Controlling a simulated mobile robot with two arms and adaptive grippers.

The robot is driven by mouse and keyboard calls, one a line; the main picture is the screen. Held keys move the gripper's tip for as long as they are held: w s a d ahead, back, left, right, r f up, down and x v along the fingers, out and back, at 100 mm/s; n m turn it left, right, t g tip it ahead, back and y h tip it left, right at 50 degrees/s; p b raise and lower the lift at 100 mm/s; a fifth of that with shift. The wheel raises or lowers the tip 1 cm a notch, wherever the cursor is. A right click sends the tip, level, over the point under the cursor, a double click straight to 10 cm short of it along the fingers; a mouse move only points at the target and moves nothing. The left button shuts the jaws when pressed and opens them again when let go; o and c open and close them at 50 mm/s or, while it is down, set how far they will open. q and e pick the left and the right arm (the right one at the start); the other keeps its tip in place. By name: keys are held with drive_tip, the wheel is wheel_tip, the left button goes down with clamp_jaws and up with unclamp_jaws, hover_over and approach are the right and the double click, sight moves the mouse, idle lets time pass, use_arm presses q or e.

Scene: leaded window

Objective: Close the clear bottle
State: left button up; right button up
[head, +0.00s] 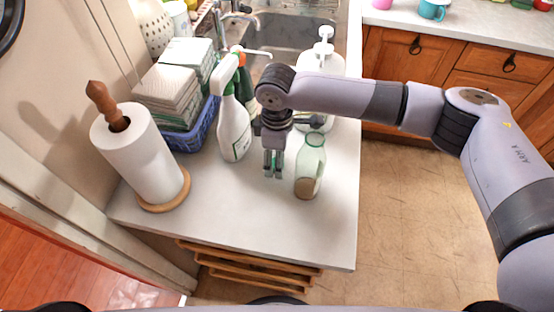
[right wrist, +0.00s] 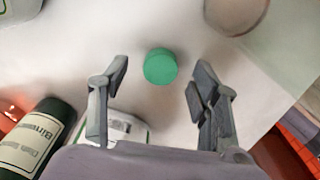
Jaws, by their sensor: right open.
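The clear bottle (head: 311,165) stands upright on the counter, pale greenish glass with something brown low inside; its mouth looks uncovered. A round green cap (right wrist: 160,67) lies on the counter in the right wrist view, between and beyond my open fingers, not gripped. A rounded brownish shape at that view's top right looks like part of the bottle. My left gripper is not in view.
A white spray bottle (head: 233,120) stands close left of my gripper. A white pump bottle (head: 322,67) and a dark green bottle (right wrist: 40,135) are behind. A paper towel roll (head: 140,150) stands at left, beside a blue basket (head: 192,133). The counter's front is clear.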

drive_tip(key=shift+f, duration=0.65)
drive_tip(key=shift+c, duration=0.2)
drive_tip(key=c, duration=0.8)
